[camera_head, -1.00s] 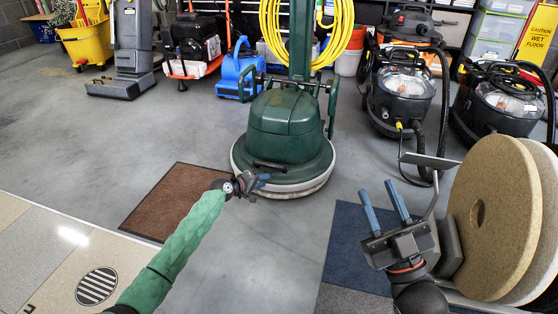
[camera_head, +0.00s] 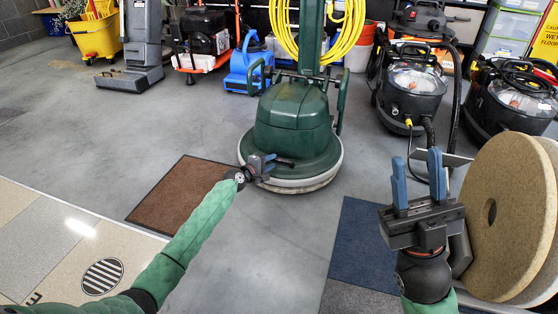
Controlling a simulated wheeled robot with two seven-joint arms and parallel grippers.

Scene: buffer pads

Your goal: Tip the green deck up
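The green deck (camera_head: 292,130) is the round green base of a floor machine, standing flat on the floor in the middle of the head view. A pale skirt (camera_head: 300,186) rings its lower edge. My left gripper (camera_head: 268,165) is at the deck's front left, over a dark handle on its front; its fingers are small and partly hidden, so I cannot tell whether they are open or holding the handle. My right gripper (camera_head: 417,178) is at the right, fingers pointing up and apart, with nothing between them. It is clear of the deck, in front of the pads.
Round tan pads (camera_head: 497,215) hang on a stand at the right. Black vacuums (camera_head: 410,90) stand behind. A brown mat (camera_head: 182,195) and a blue mat (camera_head: 363,245) lie on the floor. A blue blower (camera_head: 247,65) stands behind left. The grey floor between the mats is clear.

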